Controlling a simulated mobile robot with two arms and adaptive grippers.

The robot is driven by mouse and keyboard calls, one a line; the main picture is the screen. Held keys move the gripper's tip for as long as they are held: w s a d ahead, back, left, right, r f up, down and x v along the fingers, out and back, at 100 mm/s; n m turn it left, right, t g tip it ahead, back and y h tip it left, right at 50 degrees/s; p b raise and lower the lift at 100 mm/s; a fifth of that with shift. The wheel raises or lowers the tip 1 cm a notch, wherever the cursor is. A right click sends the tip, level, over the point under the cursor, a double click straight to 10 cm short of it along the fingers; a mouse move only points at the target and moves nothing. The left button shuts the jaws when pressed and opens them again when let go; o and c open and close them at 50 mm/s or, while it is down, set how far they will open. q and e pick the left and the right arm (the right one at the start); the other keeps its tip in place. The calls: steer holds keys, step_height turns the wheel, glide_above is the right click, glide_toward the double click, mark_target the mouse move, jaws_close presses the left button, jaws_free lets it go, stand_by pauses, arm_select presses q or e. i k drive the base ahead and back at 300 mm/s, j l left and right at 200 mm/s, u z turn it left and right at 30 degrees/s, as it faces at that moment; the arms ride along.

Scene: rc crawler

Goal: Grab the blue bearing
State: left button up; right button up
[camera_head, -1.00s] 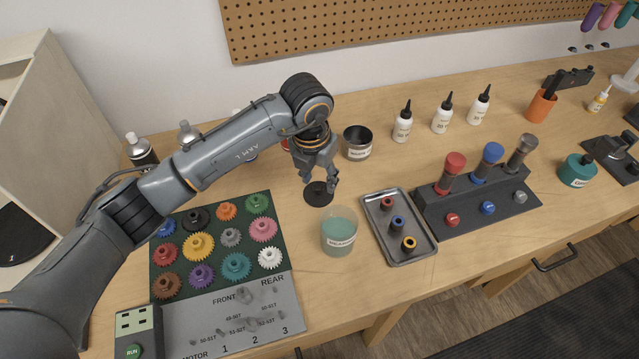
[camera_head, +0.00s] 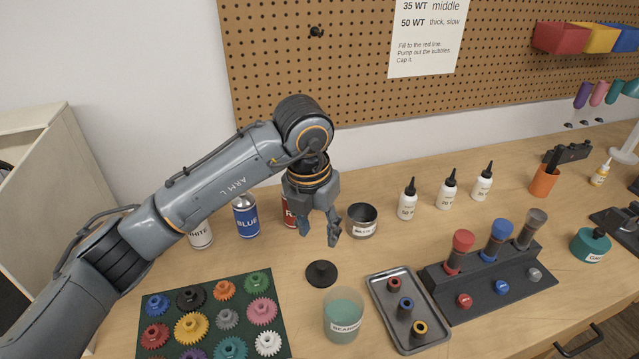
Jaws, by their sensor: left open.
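The blue bearing (camera_head: 405,305) lies in the metal tray (camera_head: 378,311), between a red bearing (camera_head: 394,285) and a yellow bearing (camera_head: 419,329). My left gripper (camera_head: 319,233) hangs pointing down, open and empty. In the picture it is up and left of the tray, over the table behind a black disc (camera_head: 321,273), and apart from the blue bearing. My right gripper is not in view.
A cup of green liquid (camera_head: 344,316) stands just left of the tray. A dark rack with capped shock bodies (camera_head: 490,278) stands right of it. A dark cup (camera_head: 362,221) and spray cans (camera_head: 246,216) are near my gripper. Gears (camera_head: 193,327) lie front left.

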mark_target(405, 302)
steer(key=k, duration=1.5)
